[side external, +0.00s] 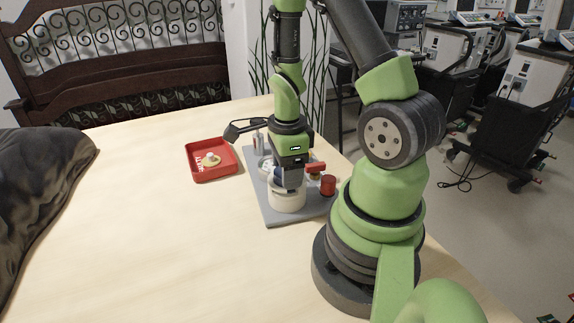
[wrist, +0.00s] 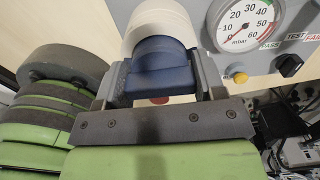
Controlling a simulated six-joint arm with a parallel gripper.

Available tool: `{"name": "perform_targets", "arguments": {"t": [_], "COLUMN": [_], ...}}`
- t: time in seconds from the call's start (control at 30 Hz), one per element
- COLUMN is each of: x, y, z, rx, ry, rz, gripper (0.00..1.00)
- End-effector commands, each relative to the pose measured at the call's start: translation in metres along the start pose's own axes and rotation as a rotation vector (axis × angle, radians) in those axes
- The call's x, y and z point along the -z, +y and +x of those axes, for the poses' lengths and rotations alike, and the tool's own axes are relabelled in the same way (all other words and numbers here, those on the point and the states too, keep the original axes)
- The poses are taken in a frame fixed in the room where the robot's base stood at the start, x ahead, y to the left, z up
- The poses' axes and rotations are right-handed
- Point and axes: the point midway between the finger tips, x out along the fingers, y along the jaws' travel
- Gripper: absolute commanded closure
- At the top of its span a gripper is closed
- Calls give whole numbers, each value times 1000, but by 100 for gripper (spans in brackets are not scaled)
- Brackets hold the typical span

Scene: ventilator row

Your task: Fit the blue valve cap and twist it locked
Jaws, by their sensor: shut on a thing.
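The blue valve cap (wrist: 158,75) sits between the two fingers of my gripper (wrist: 160,62) in the wrist view, and the fingers are shut on it. Beyond the cap is a white round housing (wrist: 158,28), and the cap is at its opening. In the side view my gripper (side external: 288,183) points down over the white housing (side external: 287,203) on the grey base plate (side external: 275,215). The cap is mostly hidden there by my gripper. I cannot tell how deep the cap sits or whether it is locked.
A pressure gauge (wrist: 247,26), a yellow button (wrist: 238,77) and a black knob (wrist: 289,66) are on the grey panel. A red tray (side external: 192,177) with small light parts stands left of the plate. A red cylinder (side external: 328,185) is close on the right.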

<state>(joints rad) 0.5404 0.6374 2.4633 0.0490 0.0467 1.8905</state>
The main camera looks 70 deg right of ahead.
Motion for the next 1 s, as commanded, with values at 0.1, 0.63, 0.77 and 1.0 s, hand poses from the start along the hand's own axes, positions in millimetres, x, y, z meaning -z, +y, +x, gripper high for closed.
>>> {"name": "perform_targets", "arguments": {"t": [0.1,0.63,0.77,1.0], "x": [0,0,0,0], "y": [0,0,0,0], "z": [0,6,6,7], "rx": [0,0,0,0], "ry": [0,1,1,1], "rz": [0,-2,-2,26], "gripper": [60,60,60,60]}}
